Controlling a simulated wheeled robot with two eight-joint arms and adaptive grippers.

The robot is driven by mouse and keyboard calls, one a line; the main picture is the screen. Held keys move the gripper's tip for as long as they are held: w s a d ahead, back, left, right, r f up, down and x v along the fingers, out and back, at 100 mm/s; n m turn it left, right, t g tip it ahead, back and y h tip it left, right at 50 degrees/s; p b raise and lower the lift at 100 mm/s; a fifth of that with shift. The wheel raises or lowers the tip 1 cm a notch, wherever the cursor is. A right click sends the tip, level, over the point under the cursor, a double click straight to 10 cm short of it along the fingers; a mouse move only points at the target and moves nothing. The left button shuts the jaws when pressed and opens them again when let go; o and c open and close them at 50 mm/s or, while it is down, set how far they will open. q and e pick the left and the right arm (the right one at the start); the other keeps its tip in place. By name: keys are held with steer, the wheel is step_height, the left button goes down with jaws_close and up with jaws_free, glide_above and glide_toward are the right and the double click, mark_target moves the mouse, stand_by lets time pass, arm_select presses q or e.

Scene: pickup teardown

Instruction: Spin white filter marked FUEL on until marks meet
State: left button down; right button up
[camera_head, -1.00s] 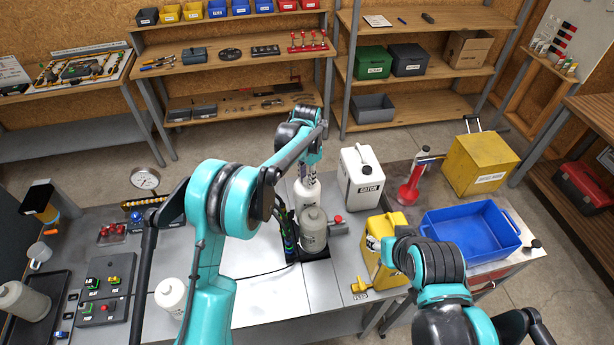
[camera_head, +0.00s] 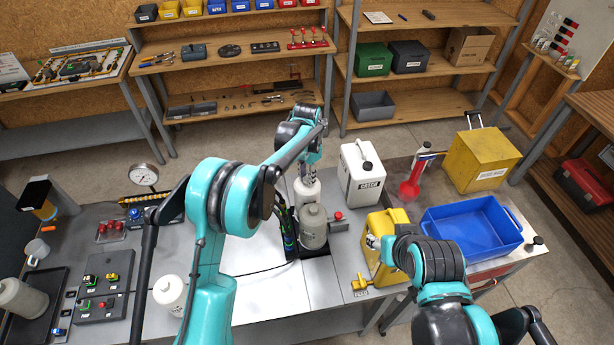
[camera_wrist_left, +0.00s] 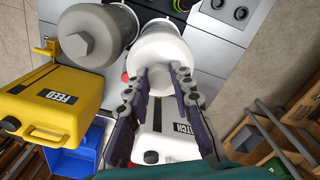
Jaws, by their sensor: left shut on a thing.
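A white filter (camera_head: 307,191) stands behind the grey canister (camera_head: 313,230) at the middle of the bench. The white filter also shows in the left wrist view (camera_wrist_left: 165,48), next to the grey canister (camera_wrist_left: 97,34). My left gripper (camera_wrist_left: 160,76) is shut on the filter's narrow upper end, with one finger on each side. In the head view the left gripper (camera_head: 305,166) comes down on it from above. I cannot read FUEL or see any marks on this filter. Another white filter (camera_head: 169,291) stands at the front left. My right gripper is out of view.
A white can (camera_head: 361,178), a yellow can (camera_head: 380,246) and a blue tray (camera_head: 480,252) are right of the filter. Black and green hoses (camera_head: 288,232) stand beside the grey canister. A control box (camera_head: 104,284) lies at the left. The bench between is mostly bare.

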mark_target(307, 195)
arm_select(q)
steer(key=shift+f+b, duration=0.85)
steer(key=shift+f, duration=0.25)
steer(key=c, duration=1.6)
jaws_free()
steer(key=shift+f, duration=0.15)
steer(key=shift+s+f+b, duration=0.2)
steer(key=shift+f+b, duration=0.15)
steer(key=shift+b, duration=0.1)
steer(key=shift+f, duration=0.1)
steer(key=shift+o, duration=0.2)
steer(key=shift+f+b, duration=0.3)
steer(key=shift+c, duration=0.2)
steer(key=shift+o, duration=0.3)
